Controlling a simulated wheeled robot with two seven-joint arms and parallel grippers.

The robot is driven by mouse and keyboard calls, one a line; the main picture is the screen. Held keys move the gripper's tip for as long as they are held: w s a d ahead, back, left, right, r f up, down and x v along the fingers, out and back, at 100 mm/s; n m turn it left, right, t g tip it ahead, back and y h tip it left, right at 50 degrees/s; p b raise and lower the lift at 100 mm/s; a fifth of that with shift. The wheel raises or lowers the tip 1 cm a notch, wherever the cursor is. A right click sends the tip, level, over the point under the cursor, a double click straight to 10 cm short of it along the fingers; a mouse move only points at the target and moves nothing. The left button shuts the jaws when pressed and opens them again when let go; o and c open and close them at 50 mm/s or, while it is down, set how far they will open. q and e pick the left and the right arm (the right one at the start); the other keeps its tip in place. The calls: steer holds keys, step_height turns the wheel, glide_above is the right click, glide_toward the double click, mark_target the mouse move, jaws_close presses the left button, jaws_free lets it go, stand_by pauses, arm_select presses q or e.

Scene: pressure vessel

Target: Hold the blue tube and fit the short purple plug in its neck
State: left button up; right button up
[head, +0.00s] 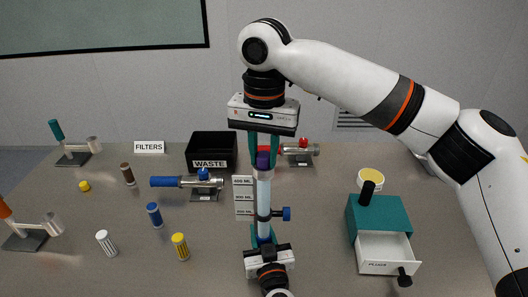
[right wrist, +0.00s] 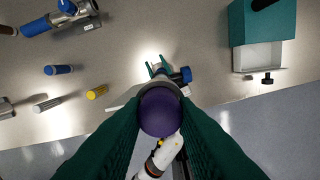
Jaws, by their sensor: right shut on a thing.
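The tube (head: 264,192), pale above and bluish below, stands upright at the middle of the table in the head view. A dark collar and a blue knob (head: 287,213) are on its side; the knob also shows in the right wrist view (right wrist: 186,74). My right gripper (head: 263,150) is shut on the purple plug (head: 262,161), directly above or at the tube's neck. The plug fills the space between the fingers in the right wrist view (right wrist: 160,112) and hides the neck, so seating is unclear. My left gripper (head: 263,238) has its fingers around the tube's lower part; its grip is unclear.
Volume labels (head: 243,195) stand just left of the tube. A black waste bin (head: 211,145) and a blue-handled valve piece (head: 190,182) are further left, with several small capped cylinders. A teal box (head: 382,215) with an open white drawer (head: 384,254) stands at right.

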mark_target(263, 155)
arm_select(q)
steer(key=shift+s+d+r, duration=0.1)
steer(key=shift+d+r, duration=0.1)
steer(key=shift+r, duration=0.05)
arm_select(e)
steer(key=shift+s+f, duration=0.1)
steer(key=shift+f, duration=1.05)
steer(key=o, duration=0.7)
arm_select(q)
steer(key=shift+a, duration=0.1)
arm_select(e)
steer(key=shift+o, duration=1.3)
steer(key=shift+r, duration=0.35)
arm_select(q)
steer(key=shift+a+f, duration=0.1)
steer(key=shift+f, duration=0.15)
arm_select(e)
step_height(263, 155, up, 13)
